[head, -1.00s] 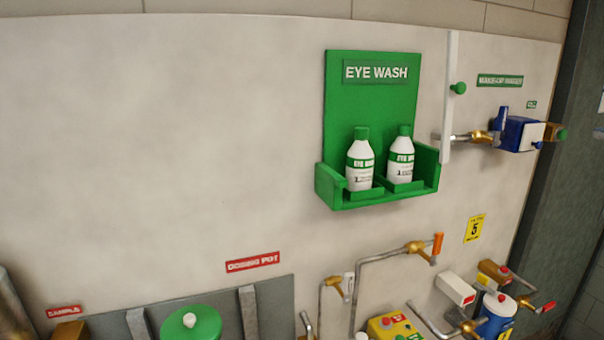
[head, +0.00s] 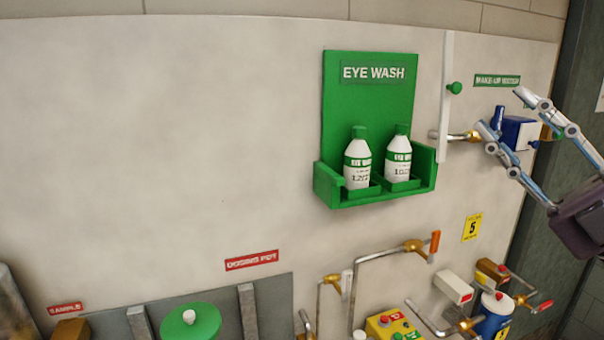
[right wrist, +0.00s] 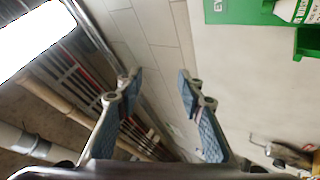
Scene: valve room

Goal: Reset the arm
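My right gripper (head: 501,108) reaches in from the right edge in the head view. Its two fingers are spread and nothing is between them. It overlaps the view of the blue make-up water valve box (head: 518,132); whether it touches the box cannot be told. In the right wrist view the right gripper (right wrist: 160,78) also shows both fingers apart, with wall tiles visible beyond the gap. My left gripper is in neither view.
The green eye wash shelf (head: 327,178) holds two white bottles on the wall panel. Below are pipes with valves, a yellow button box (head: 392,325) and a green pot lid (head: 190,325).

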